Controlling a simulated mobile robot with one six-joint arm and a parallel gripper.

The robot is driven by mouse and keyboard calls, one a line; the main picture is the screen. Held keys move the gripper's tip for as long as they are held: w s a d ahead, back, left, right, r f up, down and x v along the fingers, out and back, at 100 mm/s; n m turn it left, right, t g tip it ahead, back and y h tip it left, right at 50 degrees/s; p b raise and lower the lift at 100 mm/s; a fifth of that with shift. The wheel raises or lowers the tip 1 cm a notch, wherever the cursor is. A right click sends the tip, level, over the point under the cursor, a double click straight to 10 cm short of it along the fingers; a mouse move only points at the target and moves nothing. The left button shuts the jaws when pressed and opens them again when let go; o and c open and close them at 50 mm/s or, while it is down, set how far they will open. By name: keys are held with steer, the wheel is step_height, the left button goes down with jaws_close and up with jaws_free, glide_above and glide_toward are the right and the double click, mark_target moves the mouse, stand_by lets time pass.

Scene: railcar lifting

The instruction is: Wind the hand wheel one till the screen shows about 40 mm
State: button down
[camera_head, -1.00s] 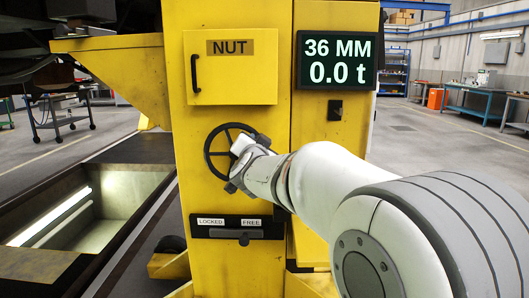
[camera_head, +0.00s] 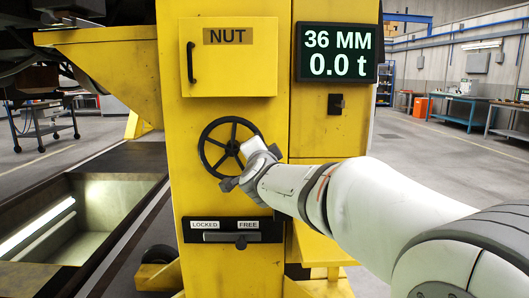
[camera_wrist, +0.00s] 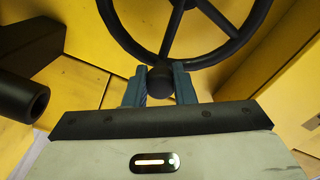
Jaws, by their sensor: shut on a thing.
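The black hand wheel (camera_head: 206,138) is on the front of the yellow jack column, below the NUT door. It also shows at the top of the wrist view (camera_wrist: 135,45). My gripper (camera_wrist: 159,88) is shut on the wheel's round black knob (camera_wrist: 160,82), with one finger on each side of it. In the head view my arm comes from the lower right and hides the wheel's lower right rim, and the gripper (camera_head: 243,170) is partly hidden there. The screen (camera_head: 337,53) reads 36 MM and 0.0 t.
Below the wheel is a lever plate (camera_head: 232,230) marked LOCKED and FREE. The NUT door (camera_head: 229,57) with its black handle is shut. A small black switch (camera_head: 336,104) sits under the screen. An open floor pit (camera_head: 90,215) lies to the left.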

steer(key=shift+d+r, duration=0.15)
steer(key=shift+d, duration=0.1)
steer(key=c, duration=1.6)
jaws_free()
steer(key=shift+o, duration=0.6)
steer(key=shift+w+d, duration=0.1)
steer(key=shift+w, duration=0.05)
steer(key=shift+o, duration=1.4)
steer(key=shift+a, duration=0.2)
steer(key=s+p, duration=0.1)
steer(key=s, duration=0.7)
steer(key=shift+a+p, duration=0.2)
steer(key=shift+p, duration=0.1)
